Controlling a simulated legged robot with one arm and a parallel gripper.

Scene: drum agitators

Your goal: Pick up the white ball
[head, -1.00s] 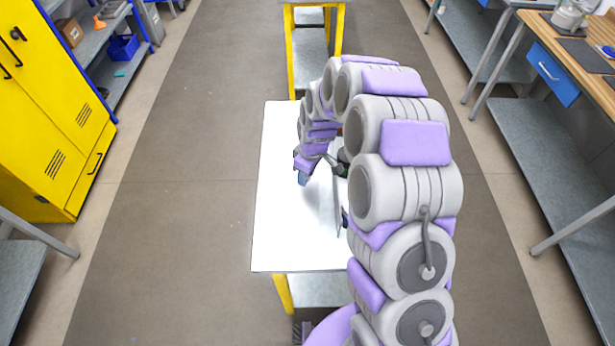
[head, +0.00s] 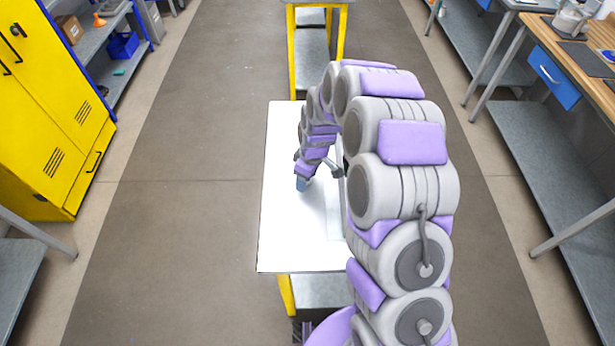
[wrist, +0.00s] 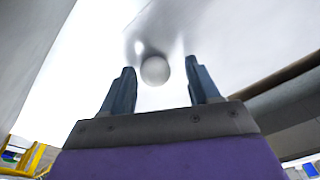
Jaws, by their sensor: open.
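The white ball (wrist: 155,70) rests on the white table top, seen in the wrist view just past the fingertips and between their lines. My gripper (wrist: 160,80) is open, with one dark finger on each side and nothing held. The ball appears slightly beyond the gap, and no finger visibly touches it. In the head view my gripper (head: 302,184) is low over the white table top (head: 285,235). The ball is not visible there; my arm covers much of the table's right side.
The table has yellow legs (head: 287,294) and stands in an open aisle. A yellow cabinet (head: 50,110) is at the left. A wooden-topped workbench (head: 590,85) is at the right. Another yellow-legged table (head: 291,50) stands behind. The table's left part is clear.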

